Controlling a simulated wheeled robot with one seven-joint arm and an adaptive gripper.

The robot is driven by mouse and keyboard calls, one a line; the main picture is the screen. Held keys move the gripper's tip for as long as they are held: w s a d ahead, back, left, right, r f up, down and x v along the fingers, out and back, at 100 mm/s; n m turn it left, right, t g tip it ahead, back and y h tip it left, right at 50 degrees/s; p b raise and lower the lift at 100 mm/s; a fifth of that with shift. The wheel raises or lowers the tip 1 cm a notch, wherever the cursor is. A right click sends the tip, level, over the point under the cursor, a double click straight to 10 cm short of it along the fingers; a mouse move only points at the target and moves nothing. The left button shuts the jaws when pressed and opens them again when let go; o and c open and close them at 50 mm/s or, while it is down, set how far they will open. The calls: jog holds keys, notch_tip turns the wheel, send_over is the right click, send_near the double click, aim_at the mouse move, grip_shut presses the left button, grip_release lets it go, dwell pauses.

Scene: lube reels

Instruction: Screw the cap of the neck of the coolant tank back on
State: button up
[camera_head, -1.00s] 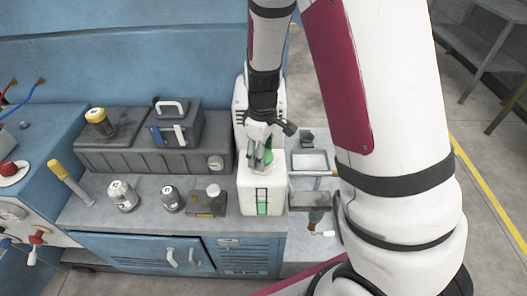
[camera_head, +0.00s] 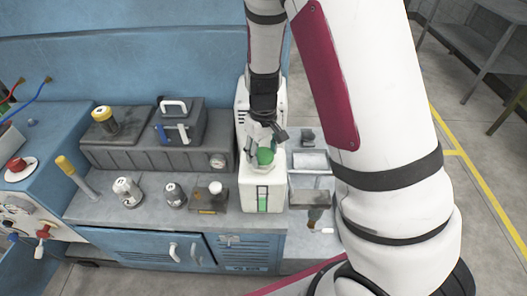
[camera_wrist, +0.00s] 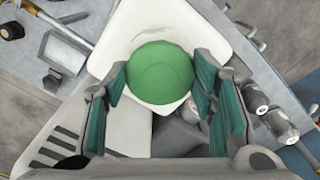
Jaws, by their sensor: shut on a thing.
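The white coolant tank (camera_head: 262,192) stands on the bench, with a green level strip on its front. The round green cap (camera_head: 265,156) is at the tank's top, at its neck. My gripper (camera_head: 264,150) reaches down from above and is shut on the cap. In the wrist view the cap (camera_wrist: 160,72) sits between my two teal-padded fingers, with the white tank top (camera_wrist: 213,28) around and below it. The neck is hidden under the cap, so I cannot tell how far the cap is seated.
Left of the tank stand a small dark box with a white cap (camera_head: 210,198) and two metal canisters. A dark grey unit (camera_head: 150,155) is behind them. Metal trays (camera_head: 310,161) lie close on the right. A white machine part (camera_head: 243,110) rises behind the tank.

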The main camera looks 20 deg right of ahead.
jog(key=m+p, duration=0.1)
jog(key=m, duration=0.2)
jog(key=shift+s+a, duration=0.1)
jog(key=shift+s, duration=0.05)
jog(key=shift+m, duration=1)
jog(key=shift+m+p, duration=0.6)
jog(key=shift+m, duration=0.4)
jog(key=m, duration=0.3)
jog(key=shift+f+p, duration=0.1)
jog(key=shift+p, duration=0.2)
jog(key=shift+m, duration=1.3)
